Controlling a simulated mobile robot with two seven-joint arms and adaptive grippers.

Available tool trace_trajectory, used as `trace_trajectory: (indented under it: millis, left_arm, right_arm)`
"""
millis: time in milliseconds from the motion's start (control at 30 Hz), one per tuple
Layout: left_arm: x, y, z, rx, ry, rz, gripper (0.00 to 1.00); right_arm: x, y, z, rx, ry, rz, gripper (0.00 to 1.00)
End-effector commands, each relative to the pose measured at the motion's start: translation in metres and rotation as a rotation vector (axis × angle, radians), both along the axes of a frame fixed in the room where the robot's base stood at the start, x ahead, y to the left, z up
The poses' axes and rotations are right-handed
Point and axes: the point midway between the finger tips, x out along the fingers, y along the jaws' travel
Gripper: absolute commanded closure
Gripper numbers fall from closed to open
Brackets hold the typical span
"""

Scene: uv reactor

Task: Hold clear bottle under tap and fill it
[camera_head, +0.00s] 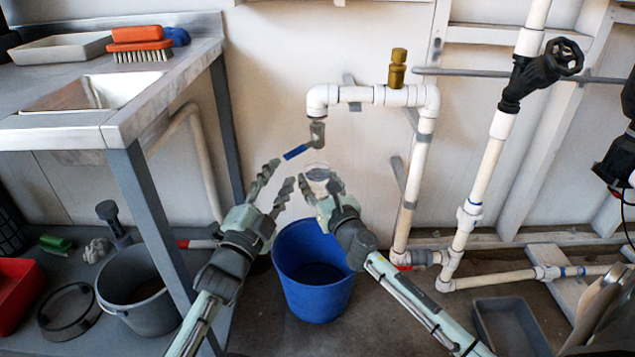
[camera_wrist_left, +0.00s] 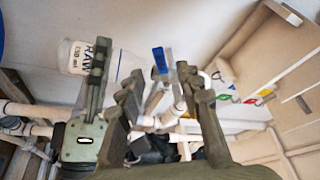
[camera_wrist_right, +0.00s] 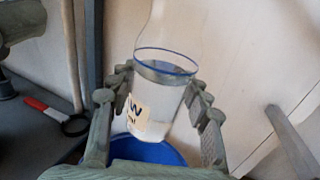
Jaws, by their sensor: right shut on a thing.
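The clear bottle (camera_head: 317,172) is beneath the outlet of the tap (camera_head: 317,133). My right gripper (camera_head: 320,184) is shut on it. In the right wrist view the bottle (camera_wrist_right: 158,98) is slightly tilted in the picture, with a blue ring, a partly seen label and clear liquid inside. A pale clear column runs up from it; I cannot tell whether it is water or glass. The tap's blue lever (camera_head: 296,152) points down to the left. My left gripper (camera_head: 276,181) is open and empty, just below and left of the lever, which also shows in the left wrist view (camera_wrist_left: 160,60).
A blue bucket (camera_head: 312,300) stands on the floor below my right gripper. A steel sink bench (camera_head: 130,125) is at the left, a grey bucket (camera_head: 150,318) below it. White pipes (camera_head: 428,150) and a black valve wheel (camera_head: 565,57) are at the right.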

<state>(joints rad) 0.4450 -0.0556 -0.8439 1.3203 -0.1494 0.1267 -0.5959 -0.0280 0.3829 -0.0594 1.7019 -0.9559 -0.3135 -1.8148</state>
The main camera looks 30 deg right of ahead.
Motion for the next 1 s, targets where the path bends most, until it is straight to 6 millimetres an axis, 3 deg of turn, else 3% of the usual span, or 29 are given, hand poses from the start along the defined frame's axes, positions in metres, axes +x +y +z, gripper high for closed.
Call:
trace_trajectory:
  millis: [567,833,1000]
  left_arm:
    - [-0.001,-0.001,0.0,0.002,0.002,-0.001,0.65]
    - [-0.025,-0.021,-0.013,0.133,0.099,0.035,0.65]
    - [-0.039,-0.015,-0.009,0.173,0.156,0.17,0.65]
  right_arm:
    - [0.0,0.0,0.001,0.0,-0.002,0.0,0.8]
    - [0.0,0.0,0.001,0.0,-0.002,0.0,0.8]
    - [0.0,0.0,0.001,0.0,-0.002,0.0,0.8]
